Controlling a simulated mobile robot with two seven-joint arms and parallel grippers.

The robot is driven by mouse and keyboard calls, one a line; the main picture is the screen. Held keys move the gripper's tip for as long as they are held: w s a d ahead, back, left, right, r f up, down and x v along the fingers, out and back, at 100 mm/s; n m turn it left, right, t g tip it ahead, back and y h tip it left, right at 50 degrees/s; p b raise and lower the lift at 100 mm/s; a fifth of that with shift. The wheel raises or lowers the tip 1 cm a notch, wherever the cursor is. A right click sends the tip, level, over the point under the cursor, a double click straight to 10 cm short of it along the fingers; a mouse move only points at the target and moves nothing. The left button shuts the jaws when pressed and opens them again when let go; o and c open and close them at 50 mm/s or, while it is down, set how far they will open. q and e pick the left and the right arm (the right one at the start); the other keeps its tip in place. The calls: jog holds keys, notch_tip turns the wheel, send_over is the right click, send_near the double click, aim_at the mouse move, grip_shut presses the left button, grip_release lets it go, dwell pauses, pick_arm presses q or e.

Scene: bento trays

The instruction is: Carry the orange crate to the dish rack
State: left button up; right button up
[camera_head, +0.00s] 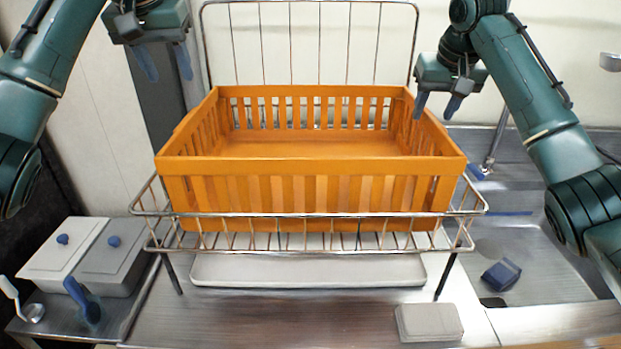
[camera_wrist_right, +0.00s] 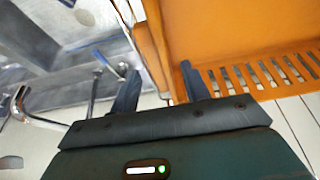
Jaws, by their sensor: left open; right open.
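The orange crate (camera_head: 310,172) is empty and sits upright in the wire dish rack (camera_head: 335,216). The rack's back wires rise behind it. My left gripper (camera_head: 168,66) is open and empty, above and to the left of the crate's back left corner. My right gripper (camera_head: 437,104) is open near the crate's right wall, towards the back. In the right wrist view the crate (camera_wrist_right: 240,35) fills the upper right. The right fingers (camera_wrist_right: 160,92) are spread with the crate's edge close beyond them; I cannot tell whether they touch it.
A pale tray (camera_head: 308,270) lies under the rack. Two lidded containers (camera_head: 64,256) and a ladle (camera_head: 20,300) are at the left. A grey block (camera_head: 429,322) lies in front. The sink (camera_head: 515,255) at the right holds a dark blue item (camera_head: 501,274).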

jog(key=v, duration=1)
jog(key=shift+s, duration=0.1)
